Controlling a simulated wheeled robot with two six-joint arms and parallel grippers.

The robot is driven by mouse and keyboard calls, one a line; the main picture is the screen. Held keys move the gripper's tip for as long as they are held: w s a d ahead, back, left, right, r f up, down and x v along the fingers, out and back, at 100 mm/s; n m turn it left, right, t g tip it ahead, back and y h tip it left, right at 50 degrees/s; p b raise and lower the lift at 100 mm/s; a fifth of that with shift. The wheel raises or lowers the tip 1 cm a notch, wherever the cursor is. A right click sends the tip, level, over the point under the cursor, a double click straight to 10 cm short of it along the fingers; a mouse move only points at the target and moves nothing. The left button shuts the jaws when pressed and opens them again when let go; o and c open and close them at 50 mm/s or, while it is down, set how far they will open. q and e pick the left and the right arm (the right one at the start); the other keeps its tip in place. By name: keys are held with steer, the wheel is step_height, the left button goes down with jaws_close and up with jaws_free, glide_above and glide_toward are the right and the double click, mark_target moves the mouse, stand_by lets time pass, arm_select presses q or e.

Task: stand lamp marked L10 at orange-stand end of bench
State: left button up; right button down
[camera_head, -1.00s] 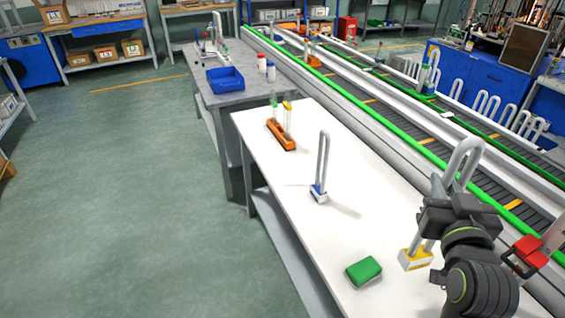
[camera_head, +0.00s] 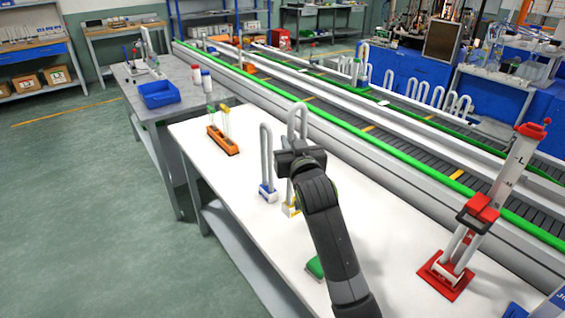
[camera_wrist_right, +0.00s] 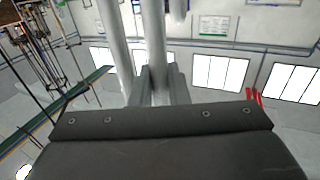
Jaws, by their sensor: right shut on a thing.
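My right gripper (camera_head: 294,156) is shut on a U-tube lamp with a yellow-and-white base (camera_head: 289,209). It holds the lamp upright by its pale tubes, which also show between the fingers in the right wrist view (camera_wrist_right: 153,40). I cannot tell whether the base touches the bench. A similar lamp with a blue base (camera_head: 268,193) stands upright just left of it. No L10 mark is readable on either lamp. The orange stand (camera_head: 222,141) holds tubes at the far left end of the white bench (camera_head: 215,190). My left gripper is out of view.
A green block (camera_head: 314,268) lies partly behind my right arm. A tall cylinder on a red base (camera_head: 445,280) stands at the right. The conveyor (camera_head: 400,160) runs along the bench's back. Bare bench top lies between the orange stand and the blue-based lamp.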

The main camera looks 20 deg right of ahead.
steer(key=shift+f, duration=2.6)
steer(key=c, duration=1.8)
jaws_free()
steer(key=shift+f, duration=0.2)
steer(key=shift+c, duration=0.2)
steer(key=o, duration=0.5)
steer(key=shift+c, duration=0.2)
steer(key=shift+r, duration=0.1)
steer(key=s+b, duration=0.1)
steer(key=s, duration=1.1)
steer(key=shift+a, duration=0.3)
